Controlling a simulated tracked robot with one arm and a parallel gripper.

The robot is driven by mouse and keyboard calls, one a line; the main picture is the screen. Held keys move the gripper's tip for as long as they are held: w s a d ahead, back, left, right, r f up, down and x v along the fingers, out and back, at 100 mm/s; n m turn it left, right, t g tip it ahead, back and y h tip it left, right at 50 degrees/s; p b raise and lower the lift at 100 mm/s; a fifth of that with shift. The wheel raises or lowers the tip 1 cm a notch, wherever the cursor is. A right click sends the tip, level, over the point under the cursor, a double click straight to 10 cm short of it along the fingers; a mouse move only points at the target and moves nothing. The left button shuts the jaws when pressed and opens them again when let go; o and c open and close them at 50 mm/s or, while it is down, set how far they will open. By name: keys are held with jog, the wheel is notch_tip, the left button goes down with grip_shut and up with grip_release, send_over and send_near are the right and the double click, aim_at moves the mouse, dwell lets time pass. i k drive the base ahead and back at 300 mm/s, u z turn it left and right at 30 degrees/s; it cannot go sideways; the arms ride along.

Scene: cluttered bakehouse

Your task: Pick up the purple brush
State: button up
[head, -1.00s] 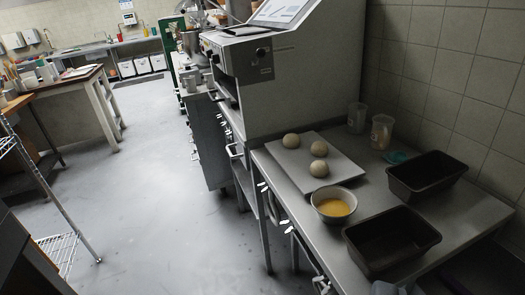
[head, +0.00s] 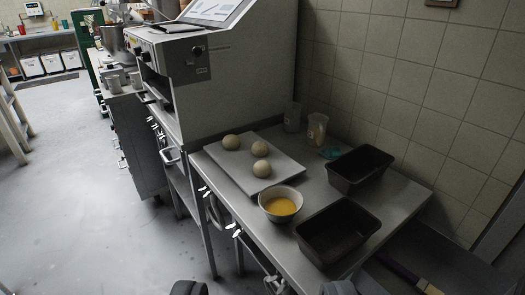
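A thin purple object with a yellowish part (head: 428,287) shows at the lower right, low beyond the table's end. It may be the purple brush, but it is small, dim and cut by the bottom edge. My gripper (head: 264,289) shows only as two dark fingertips at the bottom edge, wide apart with nothing visible between them. It is to the left of the purple object and apart from it.
The steel table (head: 385,212) holds a white board (head: 275,178) with dough balls, a bowl of yellow liquid (head: 281,204), two dark loaf tins (head: 334,230), clear cups (head: 317,129) and a teal item (head: 330,153). A big machine (head: 235,70) stands behind. Open floor (head: 80,210) lies left.

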aim_at(423, 287)
jog(key=z, duration=1.2)
jog(key=i, duration=0.95)
jog(key=u, duration=0.6)
